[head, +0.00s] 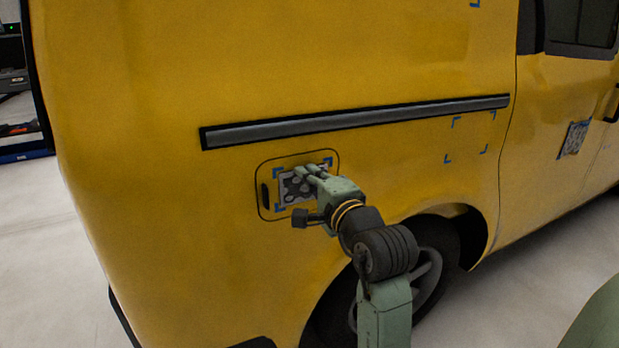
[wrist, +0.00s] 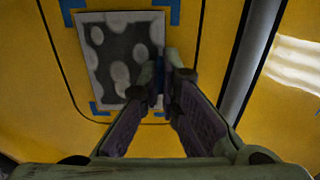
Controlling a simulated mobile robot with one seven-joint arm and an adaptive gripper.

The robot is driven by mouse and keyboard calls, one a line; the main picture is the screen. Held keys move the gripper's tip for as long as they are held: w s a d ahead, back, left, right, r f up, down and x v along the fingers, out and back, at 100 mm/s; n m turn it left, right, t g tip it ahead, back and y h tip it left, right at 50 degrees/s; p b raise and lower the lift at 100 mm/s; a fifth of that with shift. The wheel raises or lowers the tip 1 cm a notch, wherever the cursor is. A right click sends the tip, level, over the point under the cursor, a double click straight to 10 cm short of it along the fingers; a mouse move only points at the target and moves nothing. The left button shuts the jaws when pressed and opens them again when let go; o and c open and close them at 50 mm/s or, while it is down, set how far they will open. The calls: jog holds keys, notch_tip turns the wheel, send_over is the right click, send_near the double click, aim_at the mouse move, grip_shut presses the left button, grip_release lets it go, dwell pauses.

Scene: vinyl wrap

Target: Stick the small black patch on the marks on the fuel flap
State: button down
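The patch (wrist: 120,52) is a dark rectangle with pale grey blotches and a light border. In the head view the patch (head: 292,187) lies against the fuel flap (head: 267,212), within the blue corner marks (head: 299,218). In the wrist view blue marks (wrist: 175,10) show around its corners, and it looks nearly square to them. My gripper (wrist: 167,82) has its two fingertips close together at the patch's lower right corner, partly covering that corner. I see no part of the patch clearly pinched between them. Whether the fingertips touch the surface cannot be told.
The flap is on a yellow van side (head: 180,80). A grey trim rail (head: 350,121) runs just above the flap, and the rear wheel (head: 430,270) is below right. More blue marks (head: 485,150) and a patterned blue-edged sheet (head: 575,138) are farther right.

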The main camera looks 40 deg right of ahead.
dwell(0.4)
jog(key=c, duration=1.7)
grip_release()
jog(key=v, duration=1.2)
